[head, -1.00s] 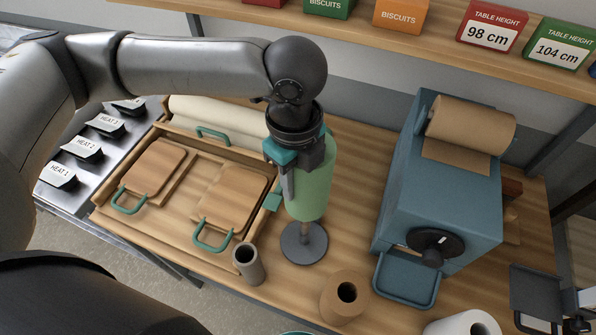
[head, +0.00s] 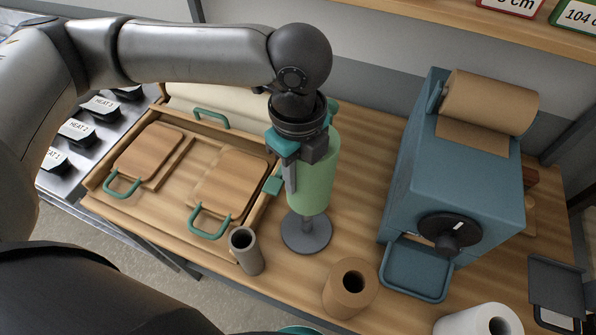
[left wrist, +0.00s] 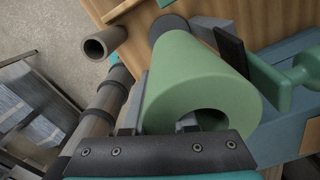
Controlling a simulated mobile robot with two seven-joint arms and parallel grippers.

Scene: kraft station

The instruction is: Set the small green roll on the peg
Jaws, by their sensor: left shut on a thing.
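My left gripper (head: 288,170) is shut on the small green roll (head: 318,175) and holds it upright. The roll is above the dark grey round base of the peg stand (head: 306,236). A short length of the peg shows between the roll's lower end and the base. The roll hides any upper part, so I cannot tell how far the peg reaches inside. In the left wrist view the roll (left wrist: 195,85) lies between the jaws, its hollow near end facing the camera. Part of the base (left wrist: 168,26) shows beyond it. My right gripper is not in view.
A grey tube (head: 246,252) and a brown roll (head: 350,288) stand close by. A blue dispenser (head: 455,190) with a crank is at the right, a white roll (head: 478,321) in front. A wooden tray (head: 140,208) with two handled boards is at the left.

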